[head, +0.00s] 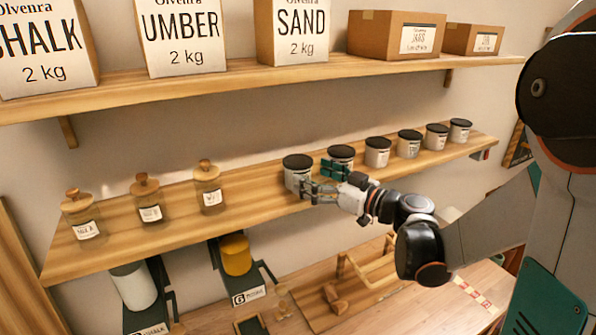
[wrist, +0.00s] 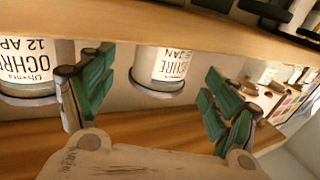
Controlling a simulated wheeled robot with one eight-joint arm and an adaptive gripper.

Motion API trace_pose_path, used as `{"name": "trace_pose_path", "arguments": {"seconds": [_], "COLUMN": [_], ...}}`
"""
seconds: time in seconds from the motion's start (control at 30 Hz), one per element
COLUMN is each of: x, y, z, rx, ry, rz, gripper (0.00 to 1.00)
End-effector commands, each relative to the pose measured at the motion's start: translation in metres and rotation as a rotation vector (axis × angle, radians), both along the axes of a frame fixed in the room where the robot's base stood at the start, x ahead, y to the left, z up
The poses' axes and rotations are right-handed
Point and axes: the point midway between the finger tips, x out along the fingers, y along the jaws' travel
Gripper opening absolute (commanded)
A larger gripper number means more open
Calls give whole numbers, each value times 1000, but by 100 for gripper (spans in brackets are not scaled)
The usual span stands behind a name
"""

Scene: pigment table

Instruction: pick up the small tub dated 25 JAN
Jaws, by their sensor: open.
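A row of small white tubs with black lids stands on the lower shelf. In the wrist view, which is upside down, an ochre tub (wrist: 163,66) shows between my fingers; its label reads JAN, the day not legible. It appears to be the leftmost tub (head: 297,175) in the head view. A neighbouring ochre tub (wrist: 28,70) reads 12 AP, partly cut off. My gripper (head: 322,181) is open and empty in front of the shelf, at the two leftmost tubs; it also shows in the wrist view (wrist: 160,62). I cannot tell the remaining gap to the tub.
Several more tubs (head: 409,143) continue to the right. Glass jars with wooden stoppers (head: 209,187) stand left on the lower shelf (head: 255,198). The upper shelf (head: 300,77) overhead carries bags and cardboard boxes. Dispensers (head: 236,254) hang below.

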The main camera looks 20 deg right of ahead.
Motion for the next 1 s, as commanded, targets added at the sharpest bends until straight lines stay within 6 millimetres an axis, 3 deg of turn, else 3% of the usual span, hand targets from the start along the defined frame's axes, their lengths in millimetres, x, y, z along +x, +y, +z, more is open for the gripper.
{"name": "trace_pose_path", "arguments": {"seconds": [0.17, 0.43, 0.7, 0.93, 1.0], "x": [9, 39, 43, 43, 43], "y": [6, 27, 30, 30, 30], "z": [0, 0, -1, -1, -1], "rx": [0, 0, 0, 0, 0], "ry": [0, 0, 0, 0, 0], "rz": [0, 1, -1, -1, -1], "gripper": [81, 81, 81, 31, 25]}}
